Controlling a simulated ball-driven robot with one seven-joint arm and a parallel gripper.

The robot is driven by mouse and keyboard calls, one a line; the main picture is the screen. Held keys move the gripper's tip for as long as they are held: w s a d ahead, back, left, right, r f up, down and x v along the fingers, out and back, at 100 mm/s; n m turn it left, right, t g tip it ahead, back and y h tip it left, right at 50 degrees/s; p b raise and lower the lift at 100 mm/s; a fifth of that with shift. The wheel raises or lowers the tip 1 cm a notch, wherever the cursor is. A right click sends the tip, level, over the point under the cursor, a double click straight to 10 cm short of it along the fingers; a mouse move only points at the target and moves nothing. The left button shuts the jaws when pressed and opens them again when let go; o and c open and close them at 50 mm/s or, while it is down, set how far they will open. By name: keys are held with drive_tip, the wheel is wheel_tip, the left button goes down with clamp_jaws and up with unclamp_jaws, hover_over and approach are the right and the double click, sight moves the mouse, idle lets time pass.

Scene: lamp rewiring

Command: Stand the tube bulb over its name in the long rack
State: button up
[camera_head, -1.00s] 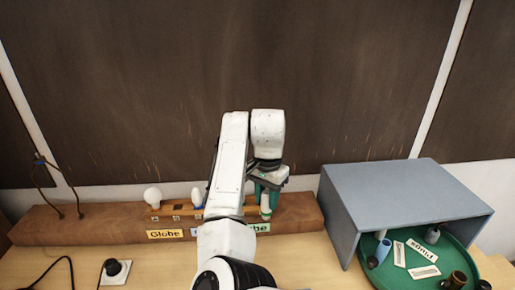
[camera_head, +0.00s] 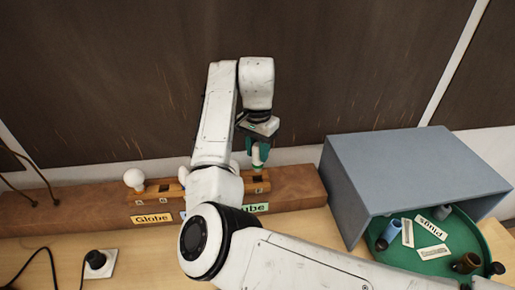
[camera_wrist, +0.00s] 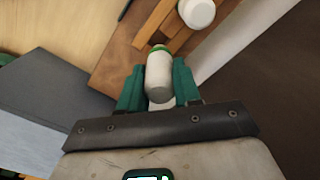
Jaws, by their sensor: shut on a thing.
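My gripper (camera_head: 257,153), with teal fingers, is shut on the tube bulb (camera_wrist: 159,78), a white cylinder with a green band at its far end. In the head view the tube bulb (camera_head: 257,158) hangs roughly upright, above or behind the right end of the long wooden rack (camera_head: 262,187); the exact gap is unclear. A green name plate (camera_head: 254,207), whose visible letters read "ube", is on the front below it. My arm hides its left part and the middle of the rack.
A white globe bulb (camera_head: 134,178) stands at the rack's left, above a yellow "Globe" plate (camera_head: 152,218). The wrist view shows a white bulb (camera_wrist: 196,12) in the rack. A grey-blue box (camera_head: 415,170) stands right, over a green tray (camera_head: 490,262) holding sockets and plates.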

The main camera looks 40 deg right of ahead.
sight(258, 164)
drive_tip(key=shift+f+b, duration=1.05)
drive_tip(key=shift+f, duration=0.2)
drive_tip(key=shift+f+b, duration=0.35)
drive_tip(key=shift+f, duration=0.95)
drive_tip(key=shift+f, duration=0.2)
drive_tip(key=o, duration=1.1)
wheel_tip(258, 164, up, 11)
drive_tip(key=shift+f, duration=0.1)
drive_tip(key=shift+s+a+f, duration=0.1)
